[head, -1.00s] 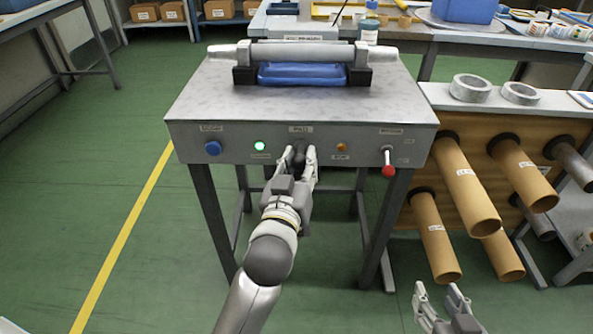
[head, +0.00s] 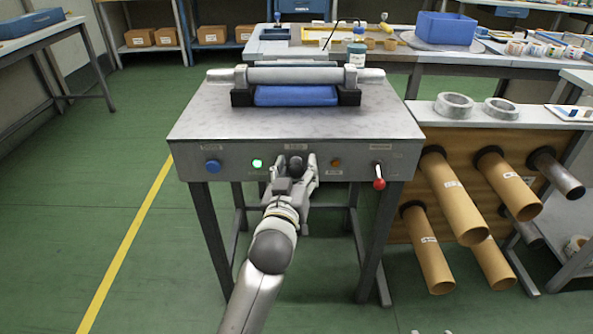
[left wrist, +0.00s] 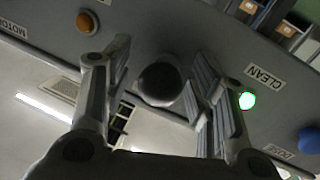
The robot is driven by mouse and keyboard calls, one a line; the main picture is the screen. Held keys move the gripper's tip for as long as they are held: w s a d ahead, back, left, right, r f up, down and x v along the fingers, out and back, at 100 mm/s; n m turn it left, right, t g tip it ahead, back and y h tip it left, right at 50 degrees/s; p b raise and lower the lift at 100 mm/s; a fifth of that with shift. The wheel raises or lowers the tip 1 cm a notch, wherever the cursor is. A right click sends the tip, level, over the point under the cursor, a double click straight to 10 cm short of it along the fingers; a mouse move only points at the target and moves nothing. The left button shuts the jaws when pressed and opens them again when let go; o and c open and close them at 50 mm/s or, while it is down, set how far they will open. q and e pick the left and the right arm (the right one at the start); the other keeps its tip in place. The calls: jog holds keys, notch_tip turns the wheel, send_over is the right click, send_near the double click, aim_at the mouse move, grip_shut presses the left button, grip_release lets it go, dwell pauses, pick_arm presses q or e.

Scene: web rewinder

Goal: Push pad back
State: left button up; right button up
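The blue pad (head: 296,96) lies on the grey machine table (head: 210,125), in front of the pale roller (head: 305,75) and between two black blocks. A dark round knob (head: 296,164) sits at the middle of the front panel; it also shows in the left wrist view (left wrist: 160,83). My left gripper (head: 297,170) is at the panel, open, with one finger on each side of the knob. In the left wrist view gaps show between the fingers and the knob. Only faint tips of my right gripper (head: 431,331) show at the bottom edge.
The panel also has a blue button (head: 213,166), a lit green lamp (head: 257,163), an orange button (head: 335,163) and a red-tipped lever (head: 379,178). Cardboard tubes (head: 452,200) stick out from a rack on the right. Floor at the left is clear.

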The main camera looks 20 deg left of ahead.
pick_arm(q)
jog(key=shift+s, duration=0.15)
pick_arm(e)
jog(key=shift+s, duration=0.1)
pick_arm(q)
jog(key=shift+s+d, duration=0.15)
jog(key=shift+s, duration=1.7)
jog(key=shift+s+d, duration=0.15)
jog(key=shift+s, duration=1.7)
